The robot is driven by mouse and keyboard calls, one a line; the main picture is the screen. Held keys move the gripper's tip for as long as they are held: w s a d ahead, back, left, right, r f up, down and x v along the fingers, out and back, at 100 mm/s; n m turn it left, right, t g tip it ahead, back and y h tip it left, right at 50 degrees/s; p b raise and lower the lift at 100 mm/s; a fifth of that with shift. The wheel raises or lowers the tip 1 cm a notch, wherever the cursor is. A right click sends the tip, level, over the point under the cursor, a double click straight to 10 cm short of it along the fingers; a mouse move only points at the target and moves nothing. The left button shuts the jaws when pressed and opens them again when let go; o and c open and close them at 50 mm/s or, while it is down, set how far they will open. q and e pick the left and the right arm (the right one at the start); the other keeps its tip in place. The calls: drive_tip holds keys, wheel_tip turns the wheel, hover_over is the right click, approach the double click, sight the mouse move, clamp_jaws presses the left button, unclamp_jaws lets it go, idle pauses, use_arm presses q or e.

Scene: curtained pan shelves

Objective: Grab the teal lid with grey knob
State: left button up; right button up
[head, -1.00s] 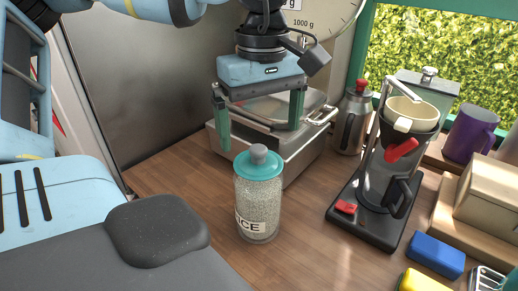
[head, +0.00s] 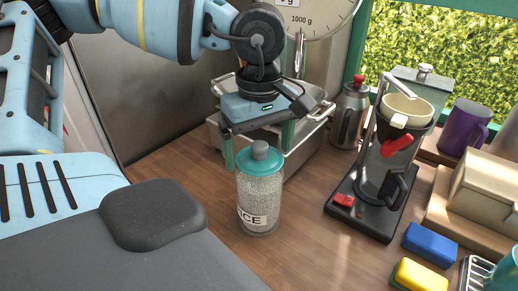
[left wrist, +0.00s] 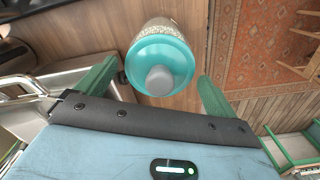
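The teal lid (head: 260,160) with its grey knob (head: 260,148) sits on a glass jar (head: 260,197) of pale grains, upright on the wooden counter. My left gripper (head: 258,148) is just behind and above the jar in the head view, its green fingers pointing down. In the left wrist view the teal lid (left wrist: 160,65) and grey knob (left wrist: 160,80) lie ahead between the spread fingers (left wrist: 155,90), with clear space either side. The gripper is open and empty. My right gripper is not in view.
A metal pan (head: 297,150) stands behind the jar, close to my left gripper, under a weighing scale (head: 307,20). A coffee maker (head: 375,200) stands to the right, with a steel pot (head: 350,115), blue sponge (head: 434,250) and yellow sponge (head: 420,276). The counter is clear around the jar's front.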

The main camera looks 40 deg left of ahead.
use_arm(q)
drive_tip(key=c, duration=0.7)
drive_tip(key=shift+c, duration=0.2)
